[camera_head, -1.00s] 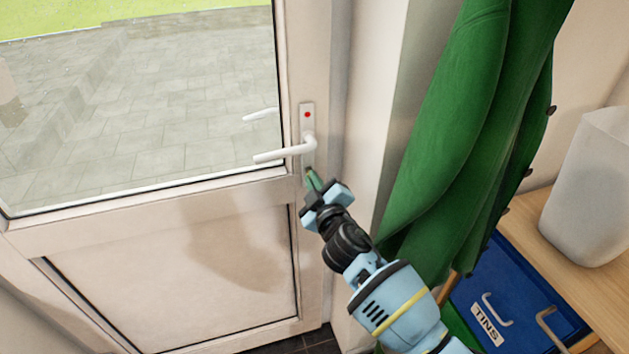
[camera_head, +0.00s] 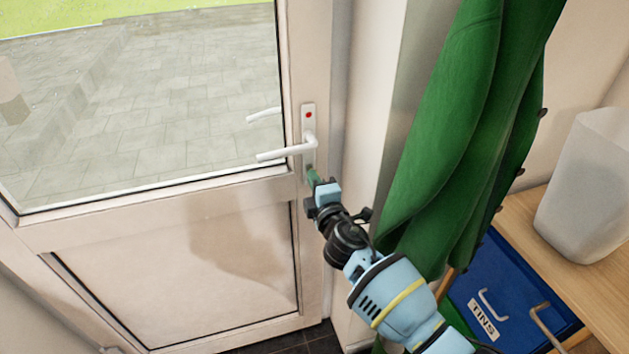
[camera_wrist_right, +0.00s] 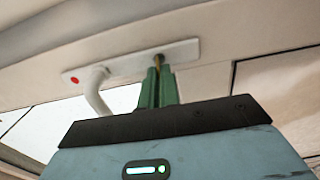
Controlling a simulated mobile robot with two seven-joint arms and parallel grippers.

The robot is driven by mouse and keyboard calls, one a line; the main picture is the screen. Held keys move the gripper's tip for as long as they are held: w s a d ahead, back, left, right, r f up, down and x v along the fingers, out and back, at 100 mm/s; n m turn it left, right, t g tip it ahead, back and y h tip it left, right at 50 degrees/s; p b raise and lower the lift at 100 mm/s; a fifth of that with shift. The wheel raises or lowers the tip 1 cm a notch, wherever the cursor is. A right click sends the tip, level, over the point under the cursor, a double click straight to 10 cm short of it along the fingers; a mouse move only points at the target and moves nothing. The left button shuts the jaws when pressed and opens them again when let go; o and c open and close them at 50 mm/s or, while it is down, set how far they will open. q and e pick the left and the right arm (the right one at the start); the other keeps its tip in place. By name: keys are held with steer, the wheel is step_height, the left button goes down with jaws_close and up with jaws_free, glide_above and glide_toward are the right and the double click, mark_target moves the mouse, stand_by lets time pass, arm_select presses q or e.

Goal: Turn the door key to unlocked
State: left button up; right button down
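The white door (camera_head: 190,200) has a lock plate (camera_head: 308,125) with a red dot and a white lever handle (camera_head: 285,151), which lies level. My right gripper (camera_head: 312,178) is at the lower end of the plate, below the handle. In the right wrist view the plate (camera_wrist_right: 130,62) runs across the picture, and a small brass-coloured key (camera_wrist_right: 158,61) shows at the tips of my green fingers (camera_wrist_right: 157,72). The fingers are close together around the key; most of it is hidden between them. My left gripper is in neither view.
A green cloth garment (camera_head: 455,130) hangs right of the door frame, close to my right arm. A blue drawer marked TINS (camera_head: 510,290) and a whitish bin (camera_head: 590,190) on a wooden top (camera_head: 530,215) are at the right.

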stand_by(0.4)
steer(key=c, duration=1.6)
jaws_free()
steer(key=shift+c, duration=0.2)
